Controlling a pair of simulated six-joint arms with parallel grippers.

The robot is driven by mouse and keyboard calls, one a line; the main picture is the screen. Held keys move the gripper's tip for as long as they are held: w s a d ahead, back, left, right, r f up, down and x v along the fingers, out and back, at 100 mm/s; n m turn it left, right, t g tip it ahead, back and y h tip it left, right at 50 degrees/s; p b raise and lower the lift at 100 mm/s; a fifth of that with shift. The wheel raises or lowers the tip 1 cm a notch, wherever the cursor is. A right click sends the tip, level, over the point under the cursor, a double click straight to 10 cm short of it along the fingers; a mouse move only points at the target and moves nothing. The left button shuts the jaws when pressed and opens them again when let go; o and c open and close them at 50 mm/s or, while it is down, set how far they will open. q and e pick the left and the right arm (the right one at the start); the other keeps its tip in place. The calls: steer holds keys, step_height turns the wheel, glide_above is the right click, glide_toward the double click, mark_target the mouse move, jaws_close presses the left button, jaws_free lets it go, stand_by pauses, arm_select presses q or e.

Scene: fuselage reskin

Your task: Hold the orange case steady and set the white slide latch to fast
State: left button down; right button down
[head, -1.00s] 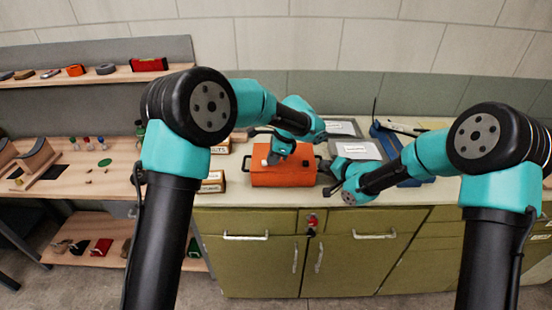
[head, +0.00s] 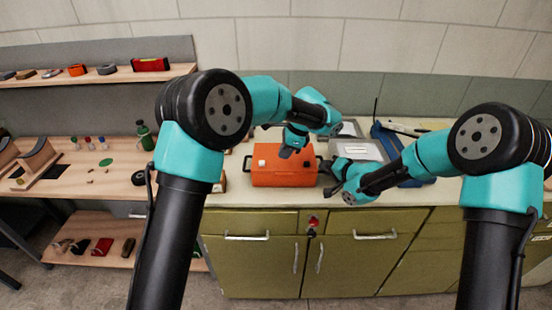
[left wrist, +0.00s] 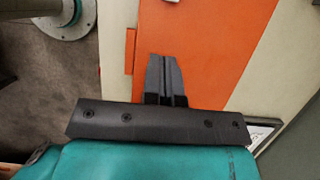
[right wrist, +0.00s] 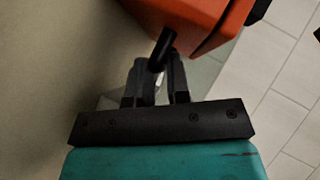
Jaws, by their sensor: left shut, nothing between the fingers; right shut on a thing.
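The orange case (head: 284,179) stands on the counter in the head view, with dark handles at its sides. My left gripper (head: 287,153) is shut and empty above the case, to the right of the latch. In the left wrist view its closed fingers (left wrist: 165,62) are over the orange surface (left wrist: 205,45). My right gripper (head: 328,189) is at the case's right end. In the right wrist view its fingers (right wrist: 156,78) are shut on a black side handle (right wrist: 160,50).
Grey trays (head: 357,150) with labels and a blue item (head: 388,138) stand on the counter behind and right of the case. The counter's front edge (head: 270,202) runs close in front. A wooden bench (head: 75,172) with small parts is at the left.

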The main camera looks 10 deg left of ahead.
steer(key=shift+s+f, duration=0.15)
steer(key=shift+f, duration=0.2)
arm_select(q)
steer(key=v, duration=0.7)
steer(key=shift+r, duration=0.1)
arm_select(e)
steer(key=c, duration=1.4)
jaws_free()
steer(key=o, duration=0.4)
steer(key=shift+r, duration=0.25)
steer(key=shift+r, duration=0.1)
steer(key=v, duration=1.1)
steer(key=shift+s+d+r, duration=0.15)
steer(key=shift+s+d, duration=0.1)
steer(key=shift+d, duration=0.05)
